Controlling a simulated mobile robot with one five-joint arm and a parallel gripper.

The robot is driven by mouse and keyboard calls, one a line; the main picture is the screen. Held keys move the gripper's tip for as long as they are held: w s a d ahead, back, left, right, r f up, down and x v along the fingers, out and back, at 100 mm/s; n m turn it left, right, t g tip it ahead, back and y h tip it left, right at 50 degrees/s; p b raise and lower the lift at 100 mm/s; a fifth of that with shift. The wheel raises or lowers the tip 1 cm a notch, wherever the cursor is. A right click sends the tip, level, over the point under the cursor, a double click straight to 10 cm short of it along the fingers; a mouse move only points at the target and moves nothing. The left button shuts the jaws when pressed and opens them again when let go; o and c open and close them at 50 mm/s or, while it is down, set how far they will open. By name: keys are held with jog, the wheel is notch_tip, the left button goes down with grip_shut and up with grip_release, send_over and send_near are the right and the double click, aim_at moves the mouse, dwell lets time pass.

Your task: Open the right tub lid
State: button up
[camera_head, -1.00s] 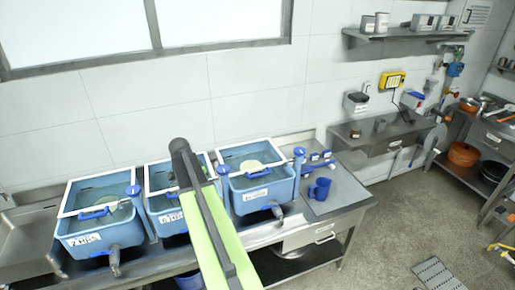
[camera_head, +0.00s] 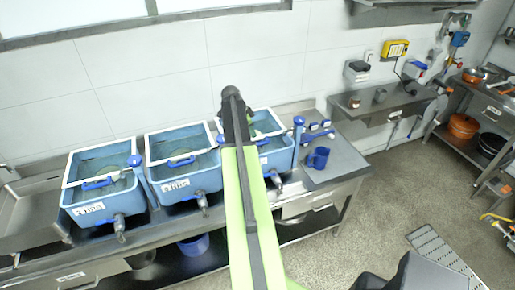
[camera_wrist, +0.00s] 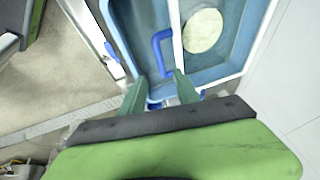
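The right tub (camera_head: 282,157) is blue and stands at the right end of the row on the steel bench, partly hidden behind my arm in the head view. In the wrist view its lid shows a clear panel with a pale round thing (camera_wrist: 202,30) seen below it, and a blue lid handle (camera_wrist: 156,52). My gripper (camera_wrist: 160,77) has two green fingers spread apart with nothing held between them. The handle lies just beyond the fingertips, roughly in line with the gap. I cannot tell whether they touch. The lid looks closed.
Two similar tubs, the middle one (camera_head: 183,165) and the left one (camera_head: 100,190), stand to the left. A blue mug (camera_head: 317,158) and small blue-topped items stand right of the right tub. A wall shelf (camera_head: 392,104) is beyond. Open floor (camera_head: 385,200) lies right of the bench.

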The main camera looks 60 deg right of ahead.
aim_at(259, 143)
jog(key=b+x, duration=0.8)
jog(key=x, duration=0.3)
jog(key=shift+f+b, duration=0.15)
jog(key=shift+b, duration=0.15)
jog(key=shift+c, duration=0.5)
grip_shut()
